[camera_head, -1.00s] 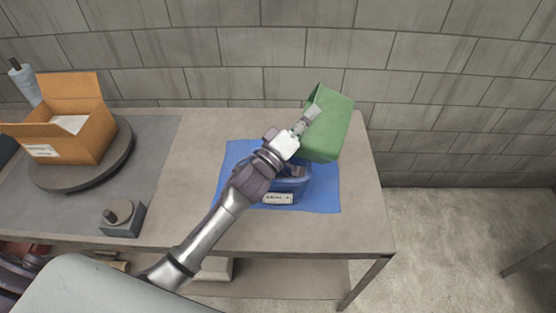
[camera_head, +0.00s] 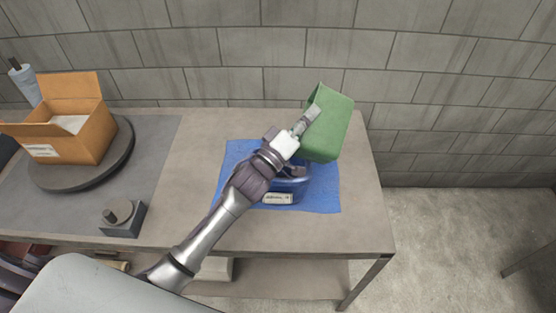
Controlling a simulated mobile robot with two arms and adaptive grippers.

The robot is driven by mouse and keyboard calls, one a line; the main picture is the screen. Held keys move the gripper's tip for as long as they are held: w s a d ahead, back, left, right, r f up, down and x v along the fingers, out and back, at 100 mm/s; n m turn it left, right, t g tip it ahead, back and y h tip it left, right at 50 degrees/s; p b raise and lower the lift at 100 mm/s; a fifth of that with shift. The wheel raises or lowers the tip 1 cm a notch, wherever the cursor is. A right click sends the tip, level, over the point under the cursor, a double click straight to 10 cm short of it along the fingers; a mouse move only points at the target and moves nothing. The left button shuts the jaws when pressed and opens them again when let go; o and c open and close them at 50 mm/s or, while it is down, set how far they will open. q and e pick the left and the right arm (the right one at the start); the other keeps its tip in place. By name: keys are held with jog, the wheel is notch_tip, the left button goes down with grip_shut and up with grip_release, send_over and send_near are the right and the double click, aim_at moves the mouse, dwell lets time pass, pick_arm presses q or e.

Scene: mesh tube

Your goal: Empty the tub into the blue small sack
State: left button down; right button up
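A green tub (camera_head: 331,125) is held tilted above the right part of the table. My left gripper (camera_head: 311,117) is at the tub's left rim and appears shut on it. The blue small sack (camera_head: 290,187) stands on a blue mat (camera_head: 325,197), below and left of the tub, with a white label on its front. My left arm and gripper hide much of the sack and its opening. The inside of the tub and any contents are hidden. My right gripper is not in view.
An open cardboard box (camera_head: 79,137) sits on a dark round turntable (camera_head: 120,158) at the left. A small grey block with a knob (camera_head: 122,219) lies near the table's front edge. The table (camera_head: 190,160) is bare between the turntable and mat.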

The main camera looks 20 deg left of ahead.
aim_at(327, 122)
pick_arm(q)
jog(key=shift+r, duration=0.15)
dwell(0.4)
